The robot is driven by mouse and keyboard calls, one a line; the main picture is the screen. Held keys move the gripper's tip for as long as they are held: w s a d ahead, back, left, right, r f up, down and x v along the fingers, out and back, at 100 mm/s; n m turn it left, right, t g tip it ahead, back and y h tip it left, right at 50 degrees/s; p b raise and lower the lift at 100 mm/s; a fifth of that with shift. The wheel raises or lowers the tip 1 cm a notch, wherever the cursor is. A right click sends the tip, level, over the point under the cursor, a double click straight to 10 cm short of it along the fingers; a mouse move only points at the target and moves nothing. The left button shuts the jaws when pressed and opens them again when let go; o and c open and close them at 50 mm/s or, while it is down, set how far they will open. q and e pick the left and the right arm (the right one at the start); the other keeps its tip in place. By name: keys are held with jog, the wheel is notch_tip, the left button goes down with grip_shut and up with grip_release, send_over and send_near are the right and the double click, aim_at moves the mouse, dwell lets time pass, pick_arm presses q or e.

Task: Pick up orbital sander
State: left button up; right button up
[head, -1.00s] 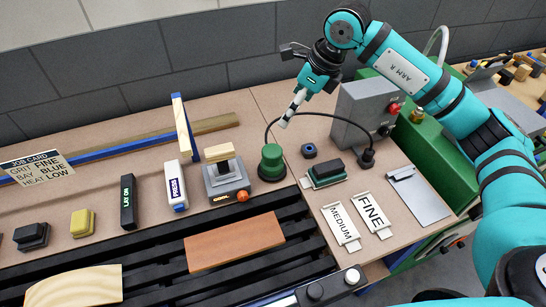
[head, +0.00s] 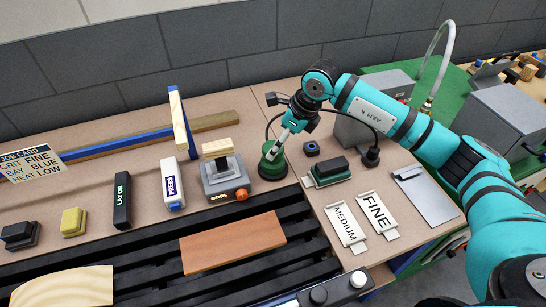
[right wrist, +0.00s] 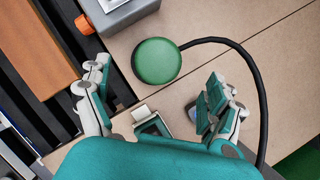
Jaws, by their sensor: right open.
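The orbital sander (head: 271,169) is the round green tool standing upright on the bench, with a black cord running to a grey box. In the right wrist view its round green top (right wrist: 157,60) lies ahead of the fingers, roughly between them and nearer the left one. My right gripper (head: 272,153) is open and empty, its fingers low at the sander's top and partly covering it in the head view. In the right wrist view the fingers of my right gripper (right wrist: 161,80) are spread wide; I cannot tell whether either touches it. My left gripper is not in view.
The grey COOL unit (head: 224,188) stands close left of the sander. A green-and-black block (head: 329,175) and a blue-topped knob (head: 311,148) are on its right. FINE (head: 377,212) and MEDIUM (head: 345,225) cards lie nearer. The cord (right wrist: 258,95) arcs around the right finger.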

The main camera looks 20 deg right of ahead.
jog(key=p+x, duration=0.1)
jog(key=x, duration=0.2)
jog(key=shift+w+a+f, duration=0.1)
jog(key=shift+a+f, duration=0.1)
jog(key=shift+f, duration=0.15)
jog(key=shift+a+f, duration=0.15)
jog(key=shift+f, duration=0.1)
jog(key=p+x, duration=0.2)
jog(key=x, duration=0.1)
jog(key=shift+w+a+f, duration=0.2)
jog(key=shift+a+f, duration=0.1)
jog(key=shift+w+a+f, duration=0.1)
jog(key=shift+f, duration=0.3)
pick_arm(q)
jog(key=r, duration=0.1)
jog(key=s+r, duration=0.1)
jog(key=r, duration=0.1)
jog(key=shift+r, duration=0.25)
pick_arm(e)
jog(key=shift+c, duration=0.2)
jog(key=c, duration=1.8)
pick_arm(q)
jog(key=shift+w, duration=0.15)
pick_arm(e)
jog(key=shift+w+r, duration=0.15)
jog(key=shift+r, duration=0.05)
